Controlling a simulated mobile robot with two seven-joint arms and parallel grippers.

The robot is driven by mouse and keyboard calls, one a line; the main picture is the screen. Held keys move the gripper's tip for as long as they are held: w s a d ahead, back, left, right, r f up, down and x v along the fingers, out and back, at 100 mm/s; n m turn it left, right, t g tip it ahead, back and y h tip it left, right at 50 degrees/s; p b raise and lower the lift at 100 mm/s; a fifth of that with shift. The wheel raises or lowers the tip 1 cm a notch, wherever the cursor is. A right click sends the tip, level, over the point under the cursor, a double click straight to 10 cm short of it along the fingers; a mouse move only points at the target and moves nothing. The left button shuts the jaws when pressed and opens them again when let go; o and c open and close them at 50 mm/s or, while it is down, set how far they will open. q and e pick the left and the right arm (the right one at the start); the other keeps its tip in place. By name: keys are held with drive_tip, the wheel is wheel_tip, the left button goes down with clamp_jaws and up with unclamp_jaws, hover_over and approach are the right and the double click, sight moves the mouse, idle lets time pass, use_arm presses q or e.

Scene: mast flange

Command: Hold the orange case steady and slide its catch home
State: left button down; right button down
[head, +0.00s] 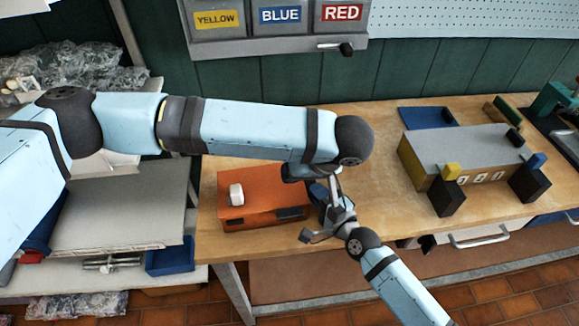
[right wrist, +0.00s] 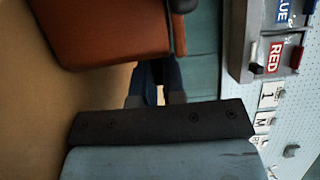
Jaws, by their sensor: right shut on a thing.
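The orange case (head: 262,187) stands on the wooden bench, with a white block (head: 236,194) on its top and a dark slot in its front. I cannot tell which part is the catch. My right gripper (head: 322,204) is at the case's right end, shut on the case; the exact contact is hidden. The right wrist view shows the case's orange side (right wrist: 105,30) just beyond the two blue fingers (right wrist: 158,80). My left arm reaches over the case from the left. Its gripper is mostly hidden near the case's right end, so its jaws do not show.
A grey-topped yellow box (head: 465,150) with dark blocks stands to the right, with a blue tray (head: 428,117) behind it. Labelled bins (head: 280,18) hang on the wall. A shelf with cardboard (head: 125,205) stands left. Bare bench lies between case and box.

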drive_tip(key=c, duration=1.1)
unclamp_jaws()
drive_tip(key=shift+s, duration=0.15)
